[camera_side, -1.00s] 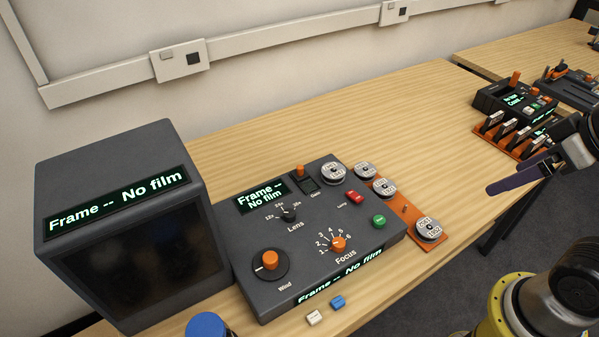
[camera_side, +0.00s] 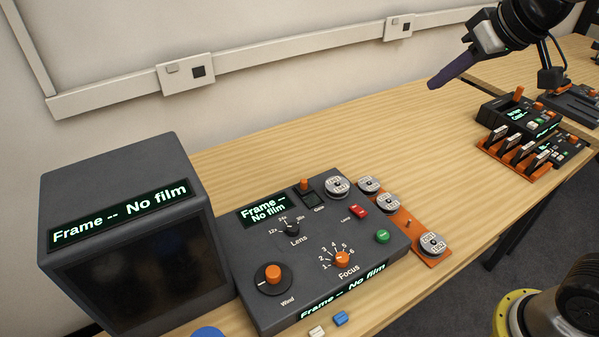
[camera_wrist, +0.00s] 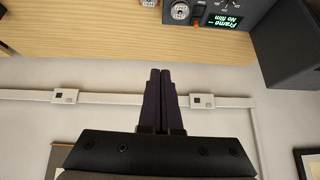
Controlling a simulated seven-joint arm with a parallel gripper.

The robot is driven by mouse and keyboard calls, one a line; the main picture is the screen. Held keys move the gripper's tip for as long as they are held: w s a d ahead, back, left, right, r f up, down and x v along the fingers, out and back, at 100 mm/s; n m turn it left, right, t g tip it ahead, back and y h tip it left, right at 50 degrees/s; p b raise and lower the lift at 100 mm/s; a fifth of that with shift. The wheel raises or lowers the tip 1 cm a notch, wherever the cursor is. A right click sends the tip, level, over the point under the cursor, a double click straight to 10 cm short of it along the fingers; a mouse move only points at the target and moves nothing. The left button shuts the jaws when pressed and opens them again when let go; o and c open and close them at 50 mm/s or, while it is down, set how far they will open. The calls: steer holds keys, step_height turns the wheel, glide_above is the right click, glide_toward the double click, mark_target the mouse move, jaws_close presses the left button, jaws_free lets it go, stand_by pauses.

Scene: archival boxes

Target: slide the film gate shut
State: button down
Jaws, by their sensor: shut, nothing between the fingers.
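The film gate (camera_side: 310,194), a small dark slot labelled Gate with an orange knob (camera_side: 304,184), sits at the back of the grey film reader panel (camera_side: 255,290). A film reel (camera_side: 337,186) sits just right of it. The reader's display (camera_side: 263,211) reads "Frame -- No film". My gripper (camera_side: 433,84) is shut and empty, high above the back of the table, to the right of and well apart from the gate. In the wrist view its two dark fingers (camera_wrist: 160,72) are together, and the panel display (camera_wrist: 222,18) shows upside down at the top.
A dark viewer box (camera_side: 130,240) stands left of the panel. An orange rack (camera_side: 413,236) with several reels lies at its right. Another device with an orange tray (camera_side: 515,160) stands far right. The wood table (camera_side: 400,130) behind is clear. The wall carries a rail (camera_side: 300,58).

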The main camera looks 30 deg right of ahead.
steer(key=w+a+f, duration=0.2)
steer(key=w+a, duration=0.1)
steer(key=w, duration=0.6)
steer(key=n+g, duration=0.2)
steer(key=g, duration=0.1)
glide_above(299, 184)
step_height(299, 184, down, 19)
steer(key=shift+w+r, duration=0.1)
steer(key=shift+w, duration=0.15)
steer(key=x, duration=1)
steer(key=shift+s+a+f, duration=0.15)
steer(key=shift+a+f, duration=0.05)
steer(key=shift+f, duration=0.05)
steer(key=shift+s+d+r, duration=0.1)
steer(key=shift+s+r, duration=0.05)
steer(key=shift+s, duration=0.35)
steer(key=shift+s+d+r, duration=0.1)
steer(key=shift+s, duration=0.4)
steer(key=shift+s+d, duration=0.1)
steer(key=shift+s, duration=0.9)
